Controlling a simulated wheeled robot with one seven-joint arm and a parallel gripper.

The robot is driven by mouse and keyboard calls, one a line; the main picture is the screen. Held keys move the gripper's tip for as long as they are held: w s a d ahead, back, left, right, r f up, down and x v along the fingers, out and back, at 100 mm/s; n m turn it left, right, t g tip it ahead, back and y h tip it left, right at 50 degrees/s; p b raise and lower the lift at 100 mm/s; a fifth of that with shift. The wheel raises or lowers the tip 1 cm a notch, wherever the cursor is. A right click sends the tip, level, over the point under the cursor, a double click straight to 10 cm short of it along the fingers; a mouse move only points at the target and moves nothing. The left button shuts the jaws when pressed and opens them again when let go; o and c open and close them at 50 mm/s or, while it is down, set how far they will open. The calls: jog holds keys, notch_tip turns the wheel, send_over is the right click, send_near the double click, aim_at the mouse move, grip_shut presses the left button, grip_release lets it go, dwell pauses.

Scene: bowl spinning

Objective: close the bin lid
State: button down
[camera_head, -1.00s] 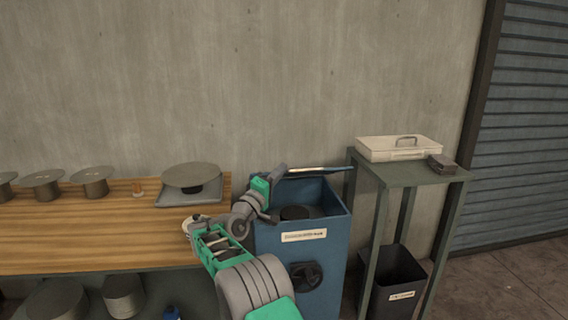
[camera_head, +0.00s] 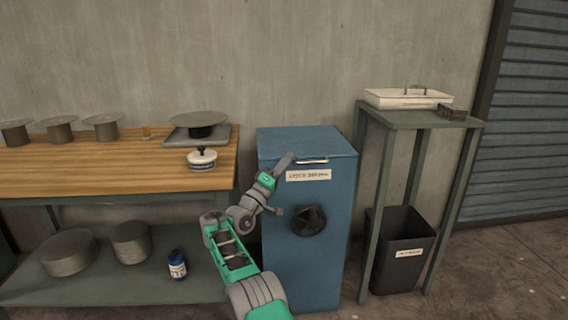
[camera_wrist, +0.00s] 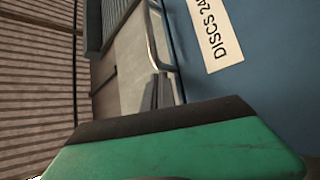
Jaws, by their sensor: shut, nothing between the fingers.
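The blue bin (camera_head: 325,235) stands between the workbench and the green side table. Its lid (camera_head: 305,143) lies flat across the top, and the opening is covered. A pale handle (camera_head: 311,161) sits at the lid's front edge, above a white label. My gripper (camera_head: 288,160) is shut and empty at the front edge of the lid, left of the handle; I cannot tell whether it touches. In the wrist view the bin's blue front (camera_wrist: 255,75) with its label fills the right side, and the tips of my gripper (camera_wrist: 158,88) show near a metal bar.
The wooden workbench (camera_head: 100,170) on the left holds several round stands and a small lidded pot (camera_head: 202,159). The green side table (camera_head: 425,119) on the right carries a pale case (camera_head: 407,98). A black bin (camera_head: 397,250) stands beneath it.

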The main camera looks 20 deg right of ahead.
jog(key=shift+f+b, duration=0.8)
jog(key=shift+f, duration=0.65)
jog(key=shift+s, duration=0.1)
jog(key=s+a+f+b, duration=0.2)
jog(key=s+a+b, duration=0.1)
jog(key=a, duration=0.4)
jog(key=w+d+r+t+y+p, duration=0.1)
jog(key=w+r+y+p, duration=0.15)
jog(key=r+p, duration=0.45)
jog(key=w+d+r+y+p, duration=0.1)
jog(key=d+r+y+p, duration=0.1)
jog(key=r+y+p, duration=0.35)
jog(key=s+a+r+y+p, duration=0.3)
jog(key=s+r+y+p, duration=0.15)
jog(key=r+p, duration=0.4)
jog(key=s+a+g+y+p, duration=0.2)
jog(key=s+a+p, duration=0.3)
jog(key=s, duration=0.8)
jog(key=s+a+g+y+p, duration=0.3)
jog(key=s+a+p, duration=0.3)
jog(key=s, duration=0.6)
jog(key=s+a+g+y+p, duration=0.2)
jog(key=s+a+y+p, duration=0.2)
jog(key=s, duration=0.9)
jog(key=a+p, duration=0.2)
jog(key=p, duration=0.1)
jog(key=shift+s+f+n+g, duration=0.3)
jog(key=shift+s+f+g, duration=0.05)
jog(key=shift+f+g, duration=0.05)
